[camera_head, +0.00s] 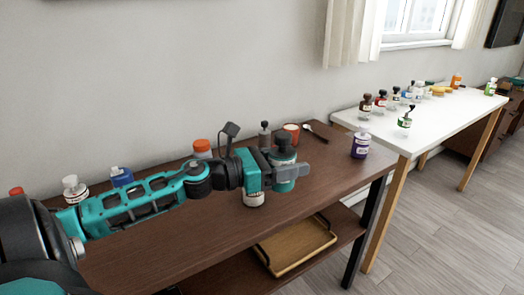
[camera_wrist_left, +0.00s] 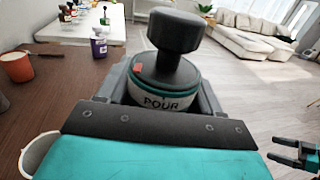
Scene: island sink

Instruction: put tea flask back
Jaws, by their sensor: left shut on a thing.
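The tea flask, a teal container with a dark knobbed lid (camera_head: 284,147), is between the fingers of my left gripper (camera_head: 290,168). The gripper is shut on it over the brown table (camera_head: 335,150). In the left wrist view the flask (camera_wrist_left: 168,75) is upright between the dark fingers, with a "POUR" label below its lid. I cannot tell whether its base touches the table. My right gripper (camera_wrist_left: 290,152) shows only at the lower right of the left wrist view, with its fingers apart and nothing between them.
A white labelled container (camera_head: 254,199) stands just below my left wrist. An orange cup (camera_head: 292,131), a spoon (camera_head: 315,131) and a grey-topped bottle (camera_head: 265,135) are behind the flask. A purple jar (camera_head: 360,144) stands near the right end. A white table (camera_head: 430,118) with several bottles adjoins.

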